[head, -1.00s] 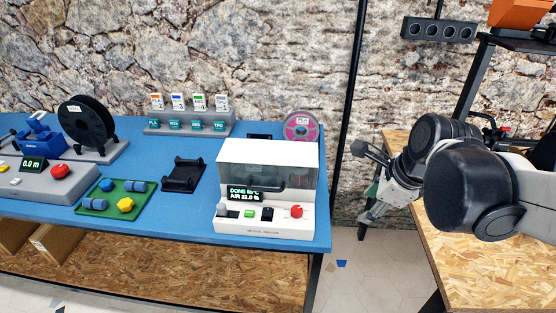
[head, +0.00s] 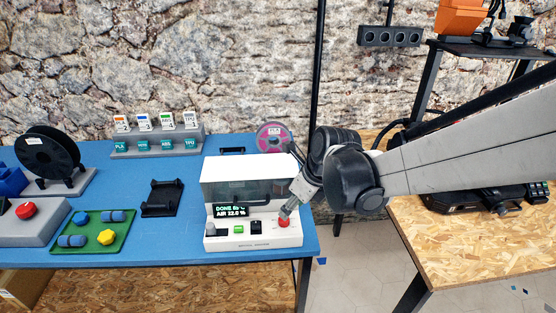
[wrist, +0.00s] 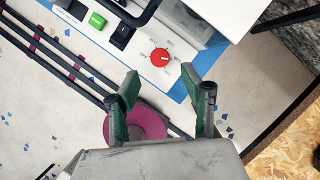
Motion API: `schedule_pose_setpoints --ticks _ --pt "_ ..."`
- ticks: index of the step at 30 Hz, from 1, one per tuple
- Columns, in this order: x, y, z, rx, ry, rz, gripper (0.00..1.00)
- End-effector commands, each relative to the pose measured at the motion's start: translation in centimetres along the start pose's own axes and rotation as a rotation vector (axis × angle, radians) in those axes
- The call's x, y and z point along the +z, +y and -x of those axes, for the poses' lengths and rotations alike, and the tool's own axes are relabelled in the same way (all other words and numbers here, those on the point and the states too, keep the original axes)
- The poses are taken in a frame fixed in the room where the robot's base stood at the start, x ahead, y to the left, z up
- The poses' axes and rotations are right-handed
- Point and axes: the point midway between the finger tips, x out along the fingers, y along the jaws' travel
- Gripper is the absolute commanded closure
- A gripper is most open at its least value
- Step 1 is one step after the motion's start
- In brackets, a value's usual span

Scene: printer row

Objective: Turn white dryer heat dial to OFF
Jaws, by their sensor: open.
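The white dryer (head: 250,172) stands at the right end of the blue table, with a dark lid window and a lit display (head: 231,211) reading DONE and AIR 22.0 %. Its red heat dial (head: 284,223) is at the right of the front panel. My gripper (head: 287,212) is close to the dial in the head view. In the wrist view my gripper (wrist: 167,92) is open and empty, its green-padded fingers below the dial and apart from it.
A green button (head: 238,230) and a black switch (head: 256,227) sit left of the dial. A pink spool (head: 272,138) stands behind the dryer. A black cradle (head: 161,198) and a green tray (head: 98,244) lie to the left. An OSB bench (head: 455,245) is at right.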

Motion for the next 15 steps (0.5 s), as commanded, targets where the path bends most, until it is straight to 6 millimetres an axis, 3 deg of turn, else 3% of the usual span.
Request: schedule_pose_setpoints --ticks 6,15 --pt "0.0 0.0 -3.7 0.0 0.0 0.001 0.57" --pt "0.0 0.0 -6.4 0.0 -0.001 0.001 0.57"
